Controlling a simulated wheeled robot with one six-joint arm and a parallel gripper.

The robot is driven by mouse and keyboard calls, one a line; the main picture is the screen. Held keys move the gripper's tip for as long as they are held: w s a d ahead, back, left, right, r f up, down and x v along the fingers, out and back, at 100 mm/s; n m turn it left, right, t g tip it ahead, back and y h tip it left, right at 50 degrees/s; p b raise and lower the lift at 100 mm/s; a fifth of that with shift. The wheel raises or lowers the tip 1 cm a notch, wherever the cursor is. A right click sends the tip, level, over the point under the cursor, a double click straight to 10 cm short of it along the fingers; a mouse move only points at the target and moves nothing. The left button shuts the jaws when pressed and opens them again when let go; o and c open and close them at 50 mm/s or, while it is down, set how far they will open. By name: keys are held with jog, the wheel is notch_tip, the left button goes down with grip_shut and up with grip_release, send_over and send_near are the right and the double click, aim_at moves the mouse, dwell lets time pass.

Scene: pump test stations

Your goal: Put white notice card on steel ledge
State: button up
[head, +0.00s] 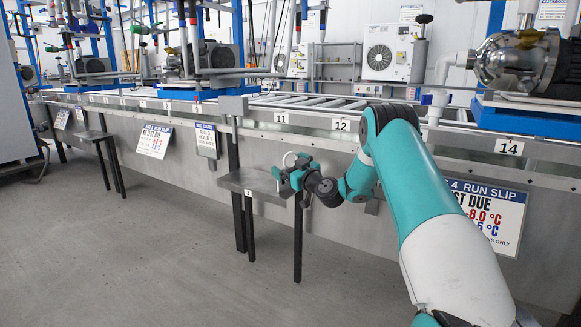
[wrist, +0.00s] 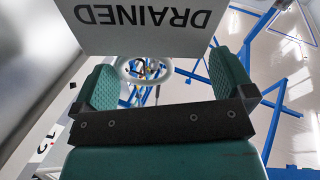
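The white notice card (wrist: 145,30) fills the top of the wrist view, its word DRAINED upside down. A white ring (wrist: 124,68) shows below it, between my fingers; I cannot tell whether it joins the card. In the head view I cannot make out the card's face, only a thin white loop (head: 287,158) at my gripper (head: 284,174). In the wrist view my gripper (wrist: 165,88) has its teal fingers wide apart, with a gap right of the ring. The steel ledge (head: 236,183), a small grey shelf on dark legs, lies beside and below my gripper.
A long bench with numbered plates (head: 282,117) runs behind the ledge. Notices hang on its front: a run slip (head: 154,140), a smaller sign (head: 206,139) and another slip (head: 490,215). A pump (head: 515,62) stands at right. The floor (head: 150,250) in front is clear.

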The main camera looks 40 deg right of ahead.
jog(key=shift+r+p, duration=0.2)
jog(key=shift+p, duration=0.1)
jog(key=s+f+b, duration=0.2)
jog(key=s+b, duration=0.6)
jog(key=s, duration=0.3)
jog(key=shift+s, duration=0.4)
